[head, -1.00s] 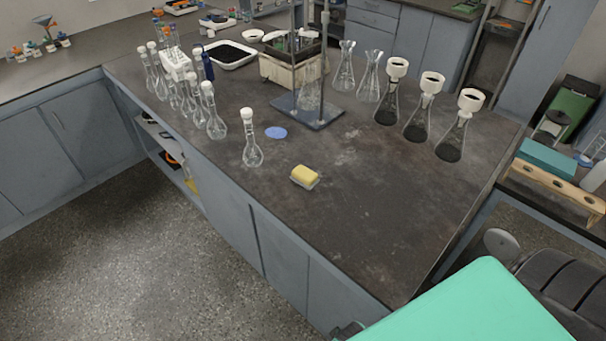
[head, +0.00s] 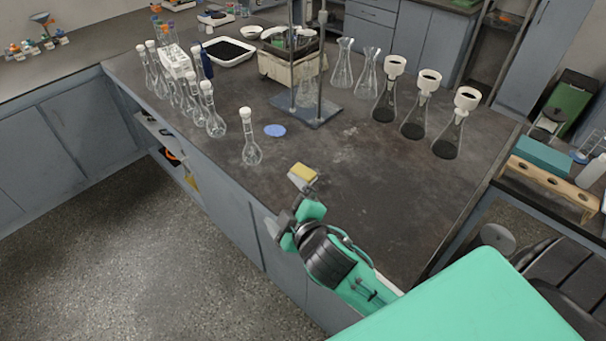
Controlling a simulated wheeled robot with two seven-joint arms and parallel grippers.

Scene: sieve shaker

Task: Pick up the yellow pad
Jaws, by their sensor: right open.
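The yellow pad (head: 304,172) lies on the dark bench top (head: 375,215), near its front left edge. My right gripper (head: 303,185) reaches in from the lower right, with its fingers at the near side of the pad. It is open, and the fingers partly cover the pad's near side. I cannot tell whether they touch it. My left gripper is not in view.
A stoppered flask (head: 251,150) stands left of the pad, with a blue disc (head: 275,131) behind it. A stand on a flat base (head: 318,117) is farther back. Filter flasks (head: 447,140) stand at the right. The bench right of the pad is clear.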

